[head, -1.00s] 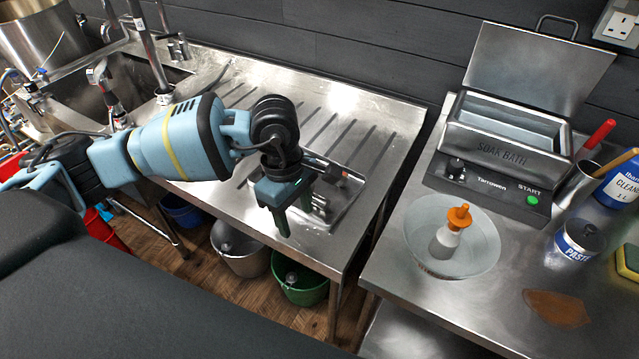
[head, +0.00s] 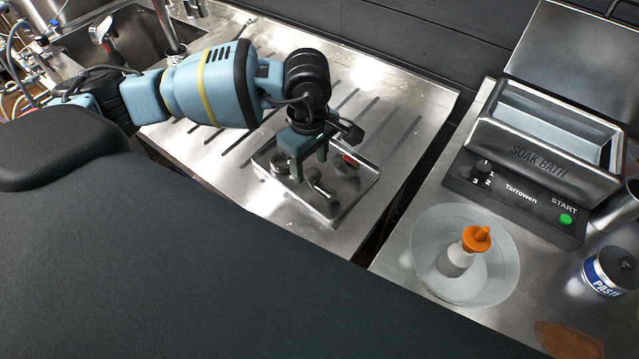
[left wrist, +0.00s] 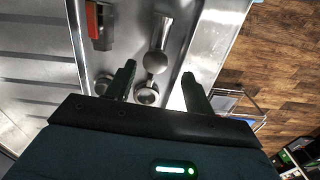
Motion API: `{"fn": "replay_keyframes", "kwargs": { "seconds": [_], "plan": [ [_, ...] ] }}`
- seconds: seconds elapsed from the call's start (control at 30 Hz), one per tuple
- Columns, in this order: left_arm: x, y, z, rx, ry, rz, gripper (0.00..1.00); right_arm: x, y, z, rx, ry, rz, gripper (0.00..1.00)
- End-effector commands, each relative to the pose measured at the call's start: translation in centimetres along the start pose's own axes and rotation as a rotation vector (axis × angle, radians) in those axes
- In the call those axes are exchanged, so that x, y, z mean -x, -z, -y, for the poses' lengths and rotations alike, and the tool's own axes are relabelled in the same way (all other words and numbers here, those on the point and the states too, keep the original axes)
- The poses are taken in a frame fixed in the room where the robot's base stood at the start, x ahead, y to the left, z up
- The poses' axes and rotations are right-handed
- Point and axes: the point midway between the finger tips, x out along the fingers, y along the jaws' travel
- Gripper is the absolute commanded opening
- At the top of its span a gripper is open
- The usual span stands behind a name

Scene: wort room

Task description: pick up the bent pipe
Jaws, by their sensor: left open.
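A shallow steel tray (head: 343,211) lies on the ribbed drainboard and holds several small metal parts. A shiny tubular part with a rounded end, which looks like the bent pipe (head: 322,186), lies in it; it also shows in the left wrist view (left wrist: 162,36). My left gripper (head: 309,166) is open and empty above the tray, fingers pointing down. In the left wrist view, the pipe lies beyond and between the fingertips (left wrist: 158,72), apart from them as far as I can tell. The fingers hide part of the tray in the head view. My right gripper is not in view.
A red-and-dark part (head: 350,161) and round metal pieces (left wrist: 147,94) share the tray. A gap separates the drainboard (head: 405,110) from the right bench, which bears a soak bath (head: 545,160), a bowl (head: 425,240) with an orange-capped bottle (head: 463,252), and a paste tin (head: 608,272).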

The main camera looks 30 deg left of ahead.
Motion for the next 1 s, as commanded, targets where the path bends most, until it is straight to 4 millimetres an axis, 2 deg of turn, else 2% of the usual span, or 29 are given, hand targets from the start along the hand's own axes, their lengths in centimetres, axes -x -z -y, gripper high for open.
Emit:
{"fn": "replay_keyframes", "kwargs": {
  "seconds": [0.17, 0.5, 0.8, 1.0],
  "plan": [
    [-0.5, -0.1, -0.1, 0.000, 0.001, 0.000, 0.53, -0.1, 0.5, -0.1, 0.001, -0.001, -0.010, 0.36],
    [-4.7, -0.1, -0.6, 0.001, 0.001, 0.000, 0.53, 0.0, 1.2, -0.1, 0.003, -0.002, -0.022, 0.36],
    [-5.2, -0.1, -0.6, 0.000, -0.001, 0.000, 0.53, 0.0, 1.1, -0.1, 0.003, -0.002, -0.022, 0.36],
    [-5.2, -0.1, -0.6, 0.001, -0.001, 0.000, 0.28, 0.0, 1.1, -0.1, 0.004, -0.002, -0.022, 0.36]
  ]
}}
